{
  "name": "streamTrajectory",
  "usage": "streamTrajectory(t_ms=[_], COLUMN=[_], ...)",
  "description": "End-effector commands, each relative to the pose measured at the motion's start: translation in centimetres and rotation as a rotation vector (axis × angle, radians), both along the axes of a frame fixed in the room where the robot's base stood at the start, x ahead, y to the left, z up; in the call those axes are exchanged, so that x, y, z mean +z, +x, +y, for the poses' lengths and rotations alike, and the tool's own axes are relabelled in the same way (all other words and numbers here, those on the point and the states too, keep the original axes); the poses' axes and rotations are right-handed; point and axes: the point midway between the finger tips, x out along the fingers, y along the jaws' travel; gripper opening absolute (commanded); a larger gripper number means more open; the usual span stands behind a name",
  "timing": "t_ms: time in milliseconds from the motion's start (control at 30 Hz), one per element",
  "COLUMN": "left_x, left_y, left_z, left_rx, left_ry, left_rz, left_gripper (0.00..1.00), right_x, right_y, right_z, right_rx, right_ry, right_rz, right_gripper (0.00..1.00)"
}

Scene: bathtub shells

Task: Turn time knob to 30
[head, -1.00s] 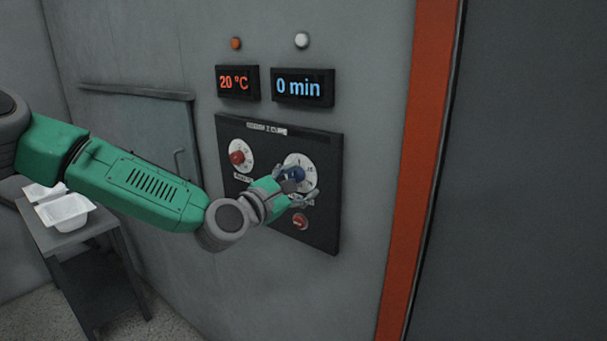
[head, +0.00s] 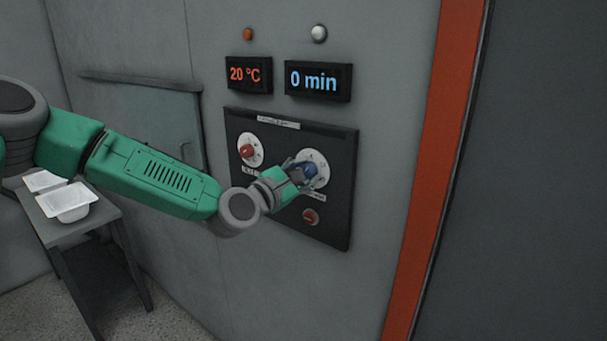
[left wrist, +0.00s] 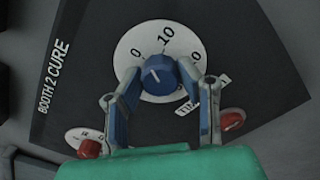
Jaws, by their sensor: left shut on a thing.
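The blue time knob (left wrist: 160,74) sits on a white dial (left wrist: 184,42) on the dark control panel, and the dial's 0 and 10 marks show in the left wrist view. The knob also shows in the head view (head: 310,170). The white mark on the knob points toward the lower left in the wrist view, though its exact setting is hard to read. My left gripper (left wrist: 160,88) is shut on the knob, with one finger on each side. The time display (head: 318,81) reads 0 min. My right gripper is not in view.
The panel (head: 335,225) also carries a red knob (head: 249,152) on a dial and a red button (head: 311,216). The temperature display (head: 248,75) reads 20 °C. A small table (head: 95,220) with white trays (head: 68,204) stands at the lower left.

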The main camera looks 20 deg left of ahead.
Motion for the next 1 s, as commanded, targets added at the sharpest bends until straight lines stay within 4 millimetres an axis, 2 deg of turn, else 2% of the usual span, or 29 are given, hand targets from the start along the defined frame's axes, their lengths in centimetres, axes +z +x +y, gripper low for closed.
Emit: streamTrajectory(t_ms=[33, 467, 667, 1000], left_x=[0.2, -0.4, -0.7, -0.9], left_y=[-0.2, -0.2, -0.2, -0.2], left_z=[-0.6, 0.0, 0.2, 0.5], left_rx=[-0.015, -0.008, -0.007, -0.004], left_ry=[-0.001, 0.041, 0.149, 0.439], left_rz=[-0.002, -0.01, -0.047, -0.15], left_gripper=[0.02, 0.02, 0.02, 0.02], right_x=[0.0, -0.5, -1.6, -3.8], right_y=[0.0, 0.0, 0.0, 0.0], right_z=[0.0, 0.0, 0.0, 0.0], right_rx=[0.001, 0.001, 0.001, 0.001], right_ry=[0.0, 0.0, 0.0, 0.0], right_rz=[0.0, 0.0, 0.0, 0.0], right_gripper=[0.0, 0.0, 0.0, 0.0])
